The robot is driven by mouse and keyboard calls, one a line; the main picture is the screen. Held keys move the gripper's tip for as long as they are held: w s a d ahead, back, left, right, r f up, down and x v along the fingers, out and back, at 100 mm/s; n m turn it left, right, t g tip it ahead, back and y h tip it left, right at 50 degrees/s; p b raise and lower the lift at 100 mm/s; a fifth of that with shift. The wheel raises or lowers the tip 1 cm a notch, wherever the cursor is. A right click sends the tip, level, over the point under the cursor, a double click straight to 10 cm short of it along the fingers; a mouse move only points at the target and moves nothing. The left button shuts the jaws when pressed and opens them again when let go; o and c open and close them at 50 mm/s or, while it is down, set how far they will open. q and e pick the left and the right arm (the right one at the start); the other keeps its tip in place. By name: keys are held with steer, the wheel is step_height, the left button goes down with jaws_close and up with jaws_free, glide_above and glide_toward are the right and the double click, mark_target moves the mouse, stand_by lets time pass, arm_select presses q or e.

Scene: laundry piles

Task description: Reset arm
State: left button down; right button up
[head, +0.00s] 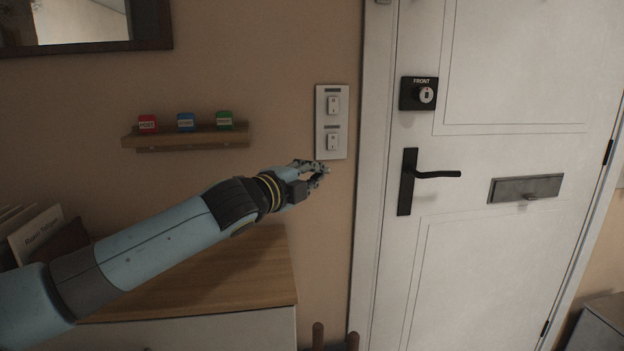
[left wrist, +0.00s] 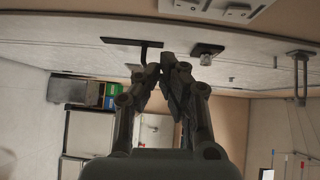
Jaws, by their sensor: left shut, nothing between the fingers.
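My left gripper (head: 325,170) reaches in from the left in the head view, in front of the beige wall. The gripper is shut and empty. In the left wrist view its two fingers (left wrist: 167,68) meet at the tips with nothing between them. My right gripper is in neither view.
A white door (head: 490,240) with a black handle (head: 436,174) and a black lock marked FRONT (head: 419,93) stands right of the gripper. A small shelf (head: 190,138) holds red, blue and green blocks. A wood-topped cabinet (head: 225,280) lies below my arm.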

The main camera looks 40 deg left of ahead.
arm_select(q)
steer(key=shift+s, duration=0.35)
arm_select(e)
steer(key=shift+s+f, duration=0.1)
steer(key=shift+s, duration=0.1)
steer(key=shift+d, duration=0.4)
